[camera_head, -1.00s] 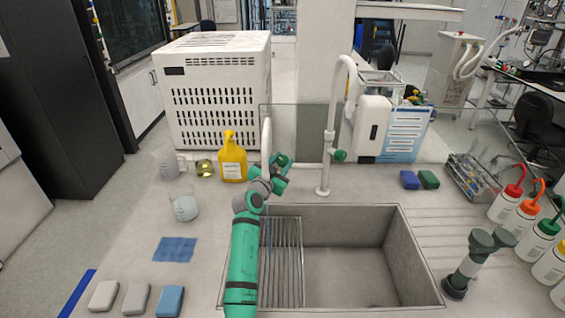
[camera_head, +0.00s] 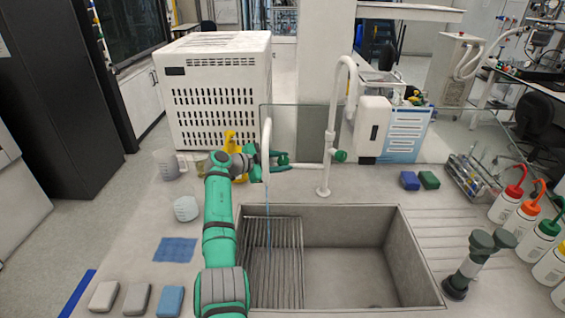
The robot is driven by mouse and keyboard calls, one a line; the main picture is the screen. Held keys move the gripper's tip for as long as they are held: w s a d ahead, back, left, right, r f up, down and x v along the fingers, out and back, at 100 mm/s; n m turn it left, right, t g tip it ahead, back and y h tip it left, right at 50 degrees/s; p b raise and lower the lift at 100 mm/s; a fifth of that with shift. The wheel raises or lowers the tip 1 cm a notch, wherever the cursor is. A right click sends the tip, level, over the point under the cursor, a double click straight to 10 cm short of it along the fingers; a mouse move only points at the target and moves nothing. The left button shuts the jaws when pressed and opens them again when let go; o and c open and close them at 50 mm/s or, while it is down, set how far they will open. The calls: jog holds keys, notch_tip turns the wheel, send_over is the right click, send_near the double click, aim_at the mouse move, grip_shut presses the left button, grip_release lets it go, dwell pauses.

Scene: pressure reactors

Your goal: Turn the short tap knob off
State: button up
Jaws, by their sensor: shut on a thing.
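The white tap stands behind the sink, with a tall gooseneck (camera_head: 332,115) and a short spout (camera_head: 267,135) to its left. A green knob (camera_head: 340,156) sits on the tall column. The short tap's green knob (camera_head: 282,158) is at the short spout, largely mixed up with my gripper in the picture. My gripper (camera_head: 276,160) is at this knob, beside the short spout, and is shut on it; the fingers are small and partly hidden. A thin bluish stream of water (camera_head: 267,212) shows below the short spout.
The grey sink (camera_head: 345,212) with a wire rack (camera_head: 272,262) lies in front. A yellow bottle (camera_head: 229,139), partly hidden by my arm, and beakers (camera_head: 185,208) stand to the left. Blue and green sponges (camera_head: 410,180) lie to the right. A glass panel stands behind the tap.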

jog(key=shift+m+g, duration=0.6)
dwell(0.3)
jog(key=o, duration=0.8)
jog(key=shift+a, duration=0.1)
jog(key=v, duration=1)
jog(key=shift+s+a, duration=0.2)
jog(key=shift+a, duration=0.05)
jog(key=shift+a, duration=0.1)
